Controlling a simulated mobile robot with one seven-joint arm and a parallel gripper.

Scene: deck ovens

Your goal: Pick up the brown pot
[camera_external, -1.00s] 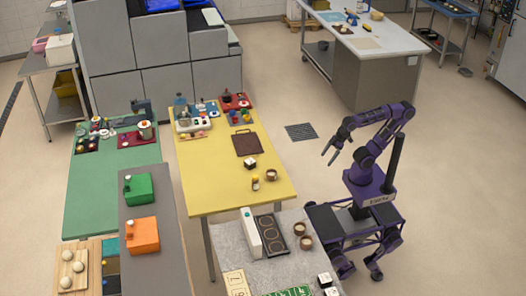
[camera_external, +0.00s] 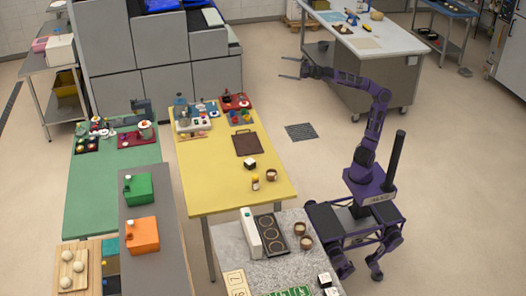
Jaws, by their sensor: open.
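Several small brown vessels could be the pot, and I cannot tell which. One brown vessel (camera_external: 271,175) stands on the yellow table (camera_external: 205,180) near its right edge. Two more, a brown vessel (camera_external: 300,228) and another brown vessel (camera_external: 306,243), stand close together on the grey speckled table (camera_external: 228,238) in front. My gripper (camera_external: 288,68) is open and empty, raised high with its fingers pointing left. It is far from all three vessels and touches nothing.
A black burner plate (camera_external: 270,233) and a white box (camera_external: 250,235) are left of the front vessels. Floor between tables is clear.

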